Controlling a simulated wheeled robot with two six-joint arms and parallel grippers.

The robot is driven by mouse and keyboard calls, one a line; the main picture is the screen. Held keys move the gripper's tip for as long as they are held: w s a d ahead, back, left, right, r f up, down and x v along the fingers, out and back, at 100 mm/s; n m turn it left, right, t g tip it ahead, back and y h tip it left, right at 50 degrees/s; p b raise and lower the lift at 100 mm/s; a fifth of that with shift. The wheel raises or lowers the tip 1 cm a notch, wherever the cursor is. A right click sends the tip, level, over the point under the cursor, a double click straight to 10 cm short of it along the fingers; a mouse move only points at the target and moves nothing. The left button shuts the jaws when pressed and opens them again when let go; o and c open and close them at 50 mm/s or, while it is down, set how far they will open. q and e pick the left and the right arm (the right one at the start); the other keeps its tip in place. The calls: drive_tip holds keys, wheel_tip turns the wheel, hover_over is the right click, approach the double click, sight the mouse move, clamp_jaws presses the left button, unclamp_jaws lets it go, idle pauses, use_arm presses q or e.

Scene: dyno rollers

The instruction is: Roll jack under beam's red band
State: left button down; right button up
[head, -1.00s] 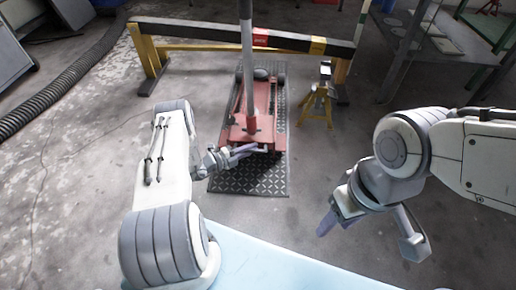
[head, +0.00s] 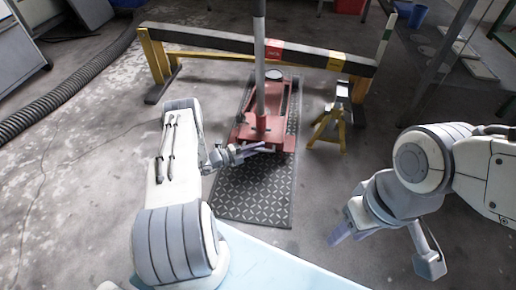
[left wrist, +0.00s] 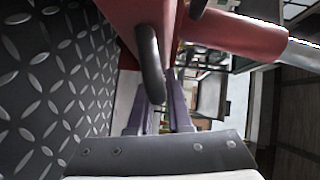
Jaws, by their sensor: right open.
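The red floor jack (head: 262,128) stands on a dark tread-plate mat (head: 250,195), its long grey lever pole (head: 260,60) upright. My left gripper (head: 255,150) is at the jack's near end. In the left wrist view its purple fingers (left wrist: 160,112) are around a dark loop handle (left wrist: 151,65) on the jack; contact is partly hidden. My right gripper (head: 343,232) is open and empty above the floor.
A yellow jack stand (head: 329,125) stands close to the right of the jack. A black corrugated hose (head: 70,85) lies at left.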

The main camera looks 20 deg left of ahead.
use_arm(q)
drive_tip(key=c, duration=0.8)
unclamp_jaws()
drive_tip(key=shift+w+a+r, duration=0.2)
drive_tip(key=shift+w+r, duration=0.05)
drive_tip(key=shift+r, duration=0.2)
drive_tip(key=shift+c, duration=0.2)
drive_tip(key=shift+s+d+f, duration=0.1)
drive_tip(key=shift+d+f, duration=0.05)
drive_tip(key=shift+s, duration=0.1)
drive_tip(key=p+v, duration=0.4)
drive_tip(key=v, duration=0.6)
drive_tip(key=shift+s+f, duration=0.1)
